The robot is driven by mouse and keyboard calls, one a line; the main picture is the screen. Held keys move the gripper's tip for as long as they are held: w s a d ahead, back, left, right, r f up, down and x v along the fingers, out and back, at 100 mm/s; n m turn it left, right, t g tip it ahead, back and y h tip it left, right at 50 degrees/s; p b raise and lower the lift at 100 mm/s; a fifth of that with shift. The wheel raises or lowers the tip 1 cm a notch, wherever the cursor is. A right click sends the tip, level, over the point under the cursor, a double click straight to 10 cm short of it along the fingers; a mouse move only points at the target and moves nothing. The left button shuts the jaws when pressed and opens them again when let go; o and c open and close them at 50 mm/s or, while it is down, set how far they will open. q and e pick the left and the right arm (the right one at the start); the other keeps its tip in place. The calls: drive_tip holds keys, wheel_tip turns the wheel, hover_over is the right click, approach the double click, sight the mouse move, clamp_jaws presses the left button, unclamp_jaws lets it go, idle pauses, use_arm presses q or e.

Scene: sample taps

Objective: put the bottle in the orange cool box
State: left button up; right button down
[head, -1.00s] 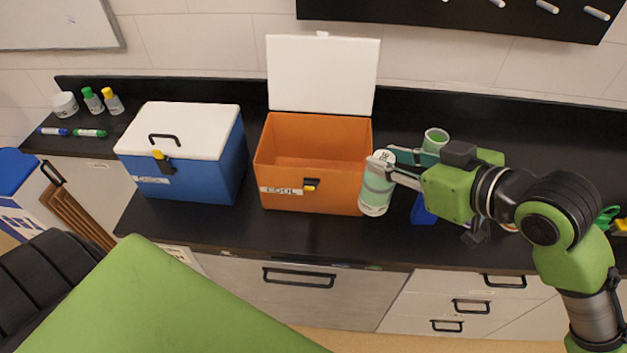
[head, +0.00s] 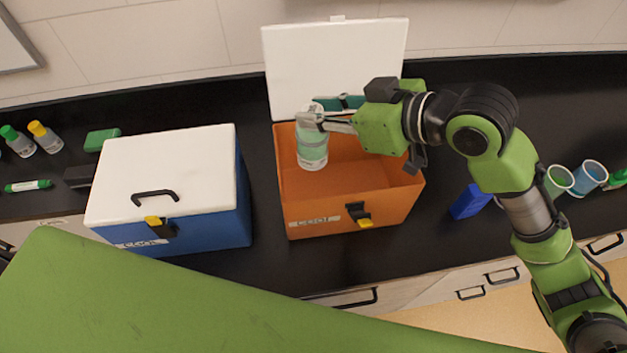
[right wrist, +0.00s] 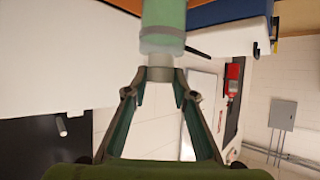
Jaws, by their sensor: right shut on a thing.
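The orange cool box (head: 330,215) stands on the black counter with its white lid (head: 335,60) raised at the back. The bottle (head: 312,150), pale green with a white cap, is upright over the left part of the box's opening. My right gripper (head: 318,121) is shut on the bottle near its cap. The bottle also shows at the top of the right wrist view (right wrist: 164,25), between the fingertips (right wrist: 158,75). Whether the bottle's base touches the box floor I cannot tell. My left gripper is not in view.
A blue cool box (head: 200,225) with a closed white lid stands to the left. Small bottles (head: 44,136) and a green marker (head: 28,186) lie further left. A blue block (head: 470,201) and cups (head: 587,177) are to the right.

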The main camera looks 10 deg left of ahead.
sight(325, 162)
drive_tip(key=shift+w+a+f+b, duration=0.1)
drive_tip(key=shift+a+f+b, duration=0.1)
drive_tip(key=shift+f, duration=0.3)
drive_tip(key=shift+w+a+f+b, duration=0.1)
drive_tip(key=shift+a+f, duration=0.1)
drive_tip(key=shift+f, duration=0.25)
drive_tip(key=shift+d+f+b, duration=0.1)
drive_tip(key=shift+f+b, duration=0.2)
drive_tip(key=shift+f, duration=0.1)
drive_tip(key=shift+s+d+f, duration=0.1)
drive_tip(key=shift+d+f, duration=0.1)
drive_tip(key=shift+f, duration=0.3)
drive_tip(key=shift+s+d+f, duration=0.1)
drive_tip(key=shift+d+f, duration=0.1)
drive_tip(key=shift+f, duration=0.3)
drive_tip(key=f, duration=0.4)
drive_tip(key=shift+w+a+f+p, duration=0.1)
drive_tip(key=shift+a+f+p, duration=0.1)
drive_tip(key=shift+a+p, duration=0.15)
drive_tip(key=shift+f, duration=0.35)
wheel_tip(325, 162, down, 3)
drive_tip(key=shift+d+f+p, duration=0.1)
drive_tip(key=shift+d+p, duration=0.05)
drive_tip(key=shift+p, duration=0.3)
drive_tip(key=shift+f, duration=0.3)
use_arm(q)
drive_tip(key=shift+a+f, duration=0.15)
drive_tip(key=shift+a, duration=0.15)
